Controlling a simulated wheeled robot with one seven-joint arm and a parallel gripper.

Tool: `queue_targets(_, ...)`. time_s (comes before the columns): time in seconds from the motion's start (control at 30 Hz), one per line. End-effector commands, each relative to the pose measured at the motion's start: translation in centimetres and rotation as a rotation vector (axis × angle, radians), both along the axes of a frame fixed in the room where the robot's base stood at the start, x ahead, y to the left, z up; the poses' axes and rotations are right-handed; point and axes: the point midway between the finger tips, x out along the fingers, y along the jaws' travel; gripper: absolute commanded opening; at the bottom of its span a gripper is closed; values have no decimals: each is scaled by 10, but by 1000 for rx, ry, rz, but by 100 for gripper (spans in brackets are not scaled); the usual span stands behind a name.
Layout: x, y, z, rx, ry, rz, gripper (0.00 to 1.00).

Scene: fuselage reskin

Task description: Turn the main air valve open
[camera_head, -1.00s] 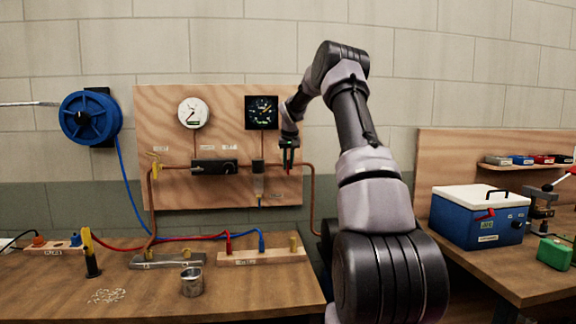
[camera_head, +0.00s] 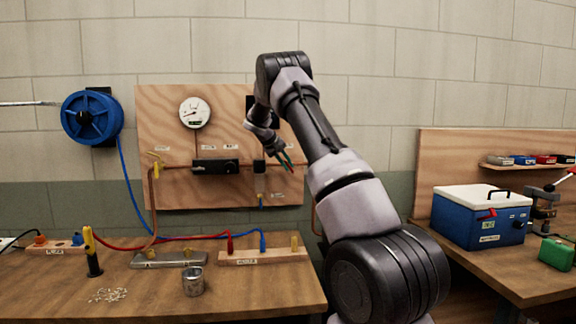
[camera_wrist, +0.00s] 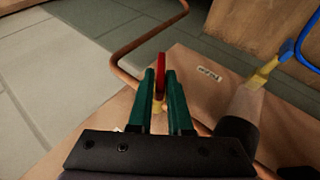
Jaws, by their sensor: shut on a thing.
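The main air valve's red lever (camera_wrist: 161,66) stands between the two green fingers of my gripper (camera_wrist: 161,80) in the wrist view. My gripper is shut on it. A bit of brass valve body (camera_wrist: 158,104) shows below the lever, between the fingers. In the head view my gripper (camera_head: 286,160) is at the right side of the plywood panel (camera_head: 160,130), on the pipe line.
A copper pipe (camera_wrist: 150,42) bends past the valve. A brass fitting (camera_wrist: 262,73) with a blue end is close on the right. A white gauge (camera_head: 194,113) hangs on the panel. The bench (camera_head: 235,290) below holds hoses, a metal cup (camera_head: 194,281) and manifold blocks.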

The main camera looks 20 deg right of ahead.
Motion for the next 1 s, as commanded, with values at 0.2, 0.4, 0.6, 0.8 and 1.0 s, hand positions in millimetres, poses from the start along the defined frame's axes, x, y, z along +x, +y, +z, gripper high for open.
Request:
queue_targets(0.2, 1, 5, -4, -201, 59, 4, 0)
queue_targets(0.4, 2, 6, -6, -385, 111, 2, 0)
queue_targets(0.6, 2, 7, -9, -565, 163, 1, 0)
queue_targets(0.8, 2, 7, -11, -721, 208, 1, 0)
queue_targets(1.0, 2, 7, -13, -837, 241, -1, 0)
